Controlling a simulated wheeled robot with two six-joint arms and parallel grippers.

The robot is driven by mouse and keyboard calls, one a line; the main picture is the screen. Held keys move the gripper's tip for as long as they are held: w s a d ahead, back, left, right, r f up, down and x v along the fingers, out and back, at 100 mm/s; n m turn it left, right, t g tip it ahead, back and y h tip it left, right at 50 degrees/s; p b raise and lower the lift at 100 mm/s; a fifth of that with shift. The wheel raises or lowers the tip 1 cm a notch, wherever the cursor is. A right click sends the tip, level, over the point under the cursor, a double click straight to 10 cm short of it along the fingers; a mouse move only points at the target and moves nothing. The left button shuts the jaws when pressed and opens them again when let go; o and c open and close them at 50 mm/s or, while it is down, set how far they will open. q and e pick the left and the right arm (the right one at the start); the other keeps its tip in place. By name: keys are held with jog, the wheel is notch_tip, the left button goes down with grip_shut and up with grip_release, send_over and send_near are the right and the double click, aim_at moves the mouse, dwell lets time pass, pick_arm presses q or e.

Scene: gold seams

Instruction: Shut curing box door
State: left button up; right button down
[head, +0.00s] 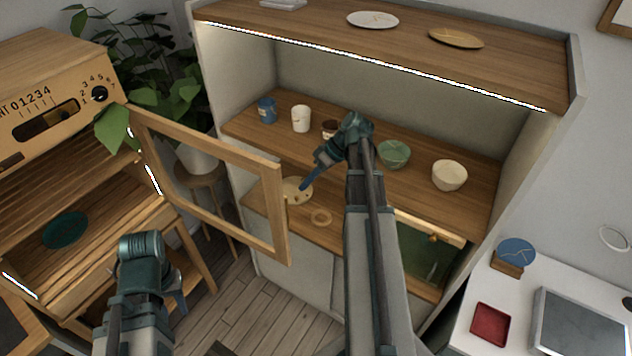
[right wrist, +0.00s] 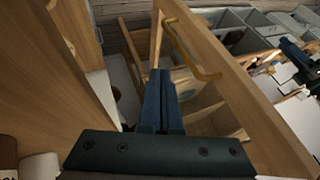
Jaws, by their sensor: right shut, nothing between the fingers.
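The curing box (head: 50,110) is the wooden cabinet at the left of the head view, with a dial and a row of numbers. Its door (head: 277,215), a wooden frame with a clear pane, stands wide open. A teal plate (head: 65,230) lies inside the box. My right gripper (head: 308,183) is shut and empty, just right of the door's free edge. In the right wrist view the shut fingers (right wrist: 161,85) are beside a wooden frame (right wrist: 240,95) with a brass handle (right wrist: 190,55); contact is unclear. My left gripper (head: 178,300) is low in front of the box, its fingertips mostly hidden.
A shelf unit (head: 265,190) behind the right arm holds a blue cup (head: 267,110), a white cup (head: 301,118), a green bowl (head: 394,154) and a cream bowl (head: 449,175). A plant (head: 150,75) and a stool (head: 195,175) stand behind the door. A white table (head: 465,335) is at right.

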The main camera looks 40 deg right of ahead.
jog(key=a, duration=0.3)
jog(key=a+f, duration=0.1)
jog(key=shift+s+a, duration=0.2)
jog(key=shift+s, duration=0.1)
jog(key=shift+a, duration=0.1)
